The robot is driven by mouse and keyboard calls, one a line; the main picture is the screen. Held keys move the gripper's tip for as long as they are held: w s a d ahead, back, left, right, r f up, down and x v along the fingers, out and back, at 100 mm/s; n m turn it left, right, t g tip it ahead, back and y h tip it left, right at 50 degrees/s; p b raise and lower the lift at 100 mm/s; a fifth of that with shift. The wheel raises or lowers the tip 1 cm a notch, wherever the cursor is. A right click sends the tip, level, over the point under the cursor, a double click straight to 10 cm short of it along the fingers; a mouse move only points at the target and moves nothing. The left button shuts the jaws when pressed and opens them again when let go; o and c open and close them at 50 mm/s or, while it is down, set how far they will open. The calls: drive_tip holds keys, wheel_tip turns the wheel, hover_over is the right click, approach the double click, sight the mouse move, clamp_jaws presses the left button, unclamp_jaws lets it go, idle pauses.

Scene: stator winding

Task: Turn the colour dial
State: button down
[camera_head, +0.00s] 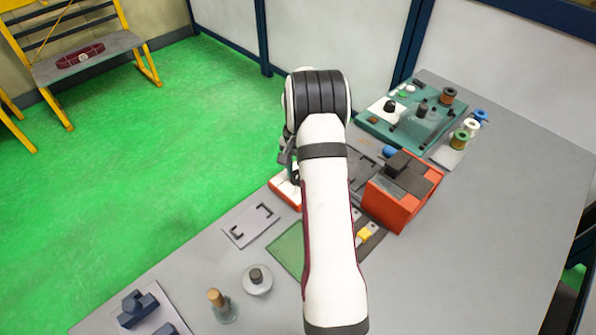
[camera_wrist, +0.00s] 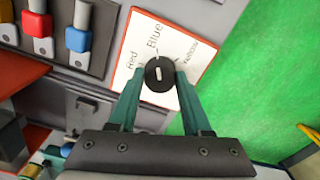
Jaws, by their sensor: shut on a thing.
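The colour dial is a round black knob (camera_wrist: 159,73) with a white mark, on a white panel (camera_wrist: 143,28) with a red-orange edge. The panel bears the words Red, Blue and Yellow around the knob. In the wrist view my gripper (camera_wrist: 159,80) is shut on the knob, with one green finger on each side of it. The white mark stands roughly upright in the picture, towards the Blue label. In the head view the panel (camera_head: 286,190) shows only in part; my arm hides the knob and the fingertips.
In the wrist view a grey panel with a red slider (camera_wrist: 38,22) and a blue slider (camera_wrist: 78,38) lies beside the dial panel. In the head view an orange-red machine (camera_head: 403,205) stands right of my arm, and a teal board (camera_head: 405,115) lies behind it.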

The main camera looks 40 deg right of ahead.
idle(0.4)
drive_tip(key=shift+c, duration=1.7)
unclamp_jaws()
wheel_tip(320, 180, up, 16)
drive_tip(key=shift+f, duration=0.1)
drive_tip(key=s+a+r+n, duration=0.1)
drive_tip(key=a+r, duration=0.2)
drive_tip(key=a, duration=0.4)
drive_tip(key=s+a+r+n, duration=0.2)
drive_tip(key=a, duration=0.4)
drive_tip(key=s+a+f+n+y, duration=0.1)
drive_tip(key=s+a+n, duration=0.4)
drive_tip(key=s+a, duration=1.5)
drive_tip(key=shift+s+a+f+n+y, duration=0.15)
drive_tip(key=shift+s+f+n+y, duration=0.25)
drive_tip(key=shift+f, duration=0.5)
